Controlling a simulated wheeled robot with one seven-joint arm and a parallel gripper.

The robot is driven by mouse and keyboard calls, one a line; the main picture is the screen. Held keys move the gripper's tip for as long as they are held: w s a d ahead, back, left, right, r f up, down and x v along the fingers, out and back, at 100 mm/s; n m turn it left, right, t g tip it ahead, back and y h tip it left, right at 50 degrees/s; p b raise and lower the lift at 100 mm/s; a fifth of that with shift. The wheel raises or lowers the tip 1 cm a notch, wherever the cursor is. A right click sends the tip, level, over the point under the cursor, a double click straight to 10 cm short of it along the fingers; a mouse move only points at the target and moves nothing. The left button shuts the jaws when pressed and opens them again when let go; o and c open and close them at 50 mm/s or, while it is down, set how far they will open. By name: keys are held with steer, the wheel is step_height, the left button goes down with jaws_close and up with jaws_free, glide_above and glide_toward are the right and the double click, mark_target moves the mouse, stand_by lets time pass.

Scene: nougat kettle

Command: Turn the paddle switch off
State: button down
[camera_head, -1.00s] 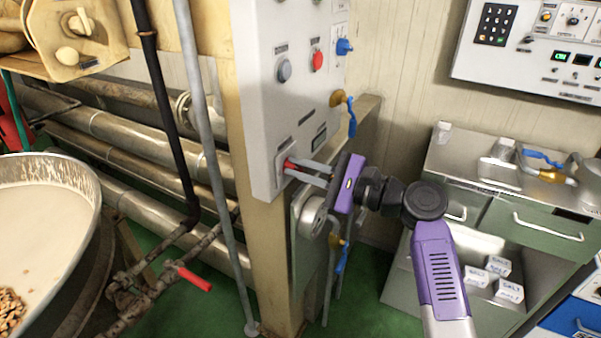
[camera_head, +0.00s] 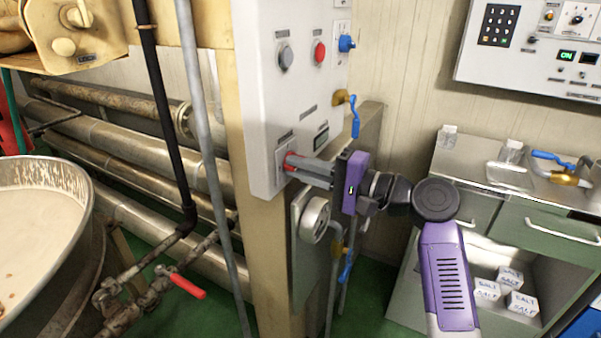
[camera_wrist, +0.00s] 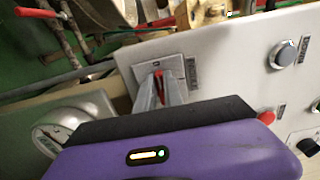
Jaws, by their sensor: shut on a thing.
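The red paddle switch (camera_head: 291,161) sits on a small plate low on the white control panel (camera_head: 290,90). In the wrist view the red paddle (camera_wrist: 161,84) shows between my two grey fingers. My gripper (camera_head: 298,167), with its purple body, reaches the switch from the right, and its fingers are shut on the paddle. The fingertips hide part of the paddle, and I cannot tell its exact tilt. The wrist view also shows the switch plate (camera_wrist: 183,67) around the fingertips.
The panel also carries a grey button (camera_head: 285,57), a red button (camera_head: 319,53) and a blue knob (camera_head: 346,43). A round gauge (camera_head: 314,219) is just below my gripper. A blue-handled valve (camera_head: 353,115) is above it. A large kettle (camera_head: 85,180) stands at the left.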

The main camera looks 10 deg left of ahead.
steer(key=shift+f, duration=0.1)
stand_by(0.5)
steer(key=c, duration=1.5)
jaws_free()
steer(key=shift+o, duration=0.2)
steer(key=v, duration=0.7)
steer(key=shift+s+d, duration=0.2)
steer(key=shift+d, duration=0.15)
